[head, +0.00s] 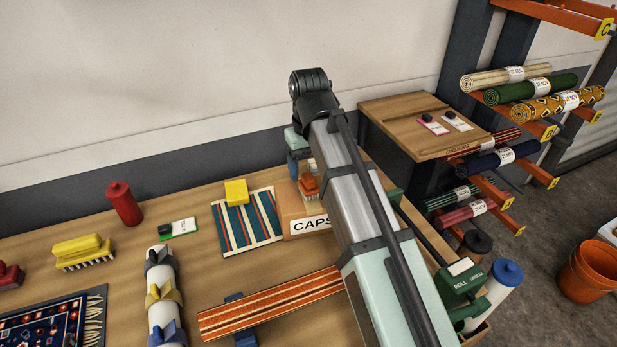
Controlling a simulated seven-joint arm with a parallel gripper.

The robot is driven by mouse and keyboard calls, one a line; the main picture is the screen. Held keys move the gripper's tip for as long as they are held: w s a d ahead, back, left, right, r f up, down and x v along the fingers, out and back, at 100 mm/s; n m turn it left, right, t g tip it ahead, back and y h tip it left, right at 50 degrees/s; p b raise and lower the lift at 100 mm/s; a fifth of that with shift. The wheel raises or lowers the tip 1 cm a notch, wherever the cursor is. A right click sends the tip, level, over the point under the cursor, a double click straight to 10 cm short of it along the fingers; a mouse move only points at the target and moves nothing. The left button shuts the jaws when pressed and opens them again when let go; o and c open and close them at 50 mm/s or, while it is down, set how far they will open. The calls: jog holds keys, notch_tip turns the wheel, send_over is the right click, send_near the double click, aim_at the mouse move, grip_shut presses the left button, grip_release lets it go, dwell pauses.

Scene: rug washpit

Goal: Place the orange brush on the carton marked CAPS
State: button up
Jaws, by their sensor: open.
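The orange brush (309,185) sits on top of the brown carton marked CAPS (293,228), with its bristles down. The carton stands on the wooden bench, and its right side is hidden behind my arm. My gripper (299,162) is at the end of the arm, just behind and above the brush in the picture. It is open and appears apart from the brush. Only part of it shows, and the arm hides the rest.
A striped mat (247,232) with a yellow block (236,192) lies left of the carton. An orange striped strip (270,303) lies in front. A red bottle (123,203), a yellow brush (82,250) and a white roll (164,300) stand further left. A rolled-rug rack (545,80) stands right.

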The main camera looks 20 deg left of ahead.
jog(key=shift+r, duration=1.45)
